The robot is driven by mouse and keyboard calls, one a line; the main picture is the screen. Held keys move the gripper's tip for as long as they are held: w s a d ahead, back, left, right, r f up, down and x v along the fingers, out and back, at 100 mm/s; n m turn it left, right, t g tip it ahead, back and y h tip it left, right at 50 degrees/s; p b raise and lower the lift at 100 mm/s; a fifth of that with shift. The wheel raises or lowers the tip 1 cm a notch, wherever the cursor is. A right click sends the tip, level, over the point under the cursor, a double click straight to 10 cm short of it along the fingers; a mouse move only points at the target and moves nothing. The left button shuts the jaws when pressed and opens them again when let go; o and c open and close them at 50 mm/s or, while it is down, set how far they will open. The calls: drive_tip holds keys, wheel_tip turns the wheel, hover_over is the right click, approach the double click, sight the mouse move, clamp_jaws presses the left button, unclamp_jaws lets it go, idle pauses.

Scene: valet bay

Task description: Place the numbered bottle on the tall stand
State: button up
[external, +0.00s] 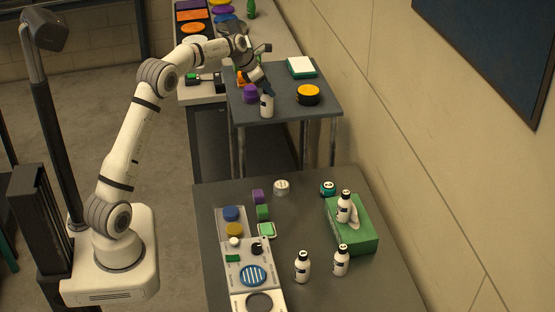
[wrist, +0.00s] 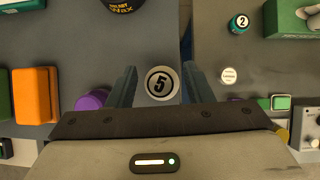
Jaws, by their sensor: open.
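A white bottle (external: 267,106) with a dark label appears upright at the front edge of the raised grey stand (external: 285,112) with metal legs. In the wrist view its round top (wrist: 162,84) shows a number 5. My gripper (external: 264,88) is above it, pointing down. In the wrist view the open fingers (wrist: 160,72) are on either side of the bottle's top, with a gap on each side. Whether the bottle's base touches the stand is hard to tell.
On the stand are a purple object (external: 250,94), an orange block (wrist: 36,95), a black-and-yellow tin (external: 308,95) and a green-white box (external: 301,67). The lower table (external: 310,215) holds white bottles (external: 302,267), a green box (external: 362,238) and a panel (external: 248,258).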

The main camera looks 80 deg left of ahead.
drive_tip(key=b+v, duration=0.1)
drive_tip(key=v, duration=0.8)
drive_tip(key=s+d+r+m+g, duration=0.1)
drive_tip(key=s+d+m, duration=0.1)
drive_tip(key=d+m, duration=0.9)
drive_tip(key=s+d+r+m, duration=0.2)
drive_tip(key=d+m, duration=0.2)
drive_tip(key=d, duration=1.4)
drive_tip(key=s+d+f+m, duration=0.5)
drive_tip(key=s+d+m, duration=0.4)
drive_tip(key=s+m, duration=0.2)
drive_tip(key=s+d+f+m+g, duration=0.1)
drive_tip(key=s+d+f+m, duration=0.4)
drive_tip(key=s+d+m, duration=0.5)
drive_tip(key=shift+s+d+f+m+g, duration=0.2)
drive_tip(key=shift+s+d+m+g, duration=0.15)
drive_tip(key=shift+s, duration=0.2)
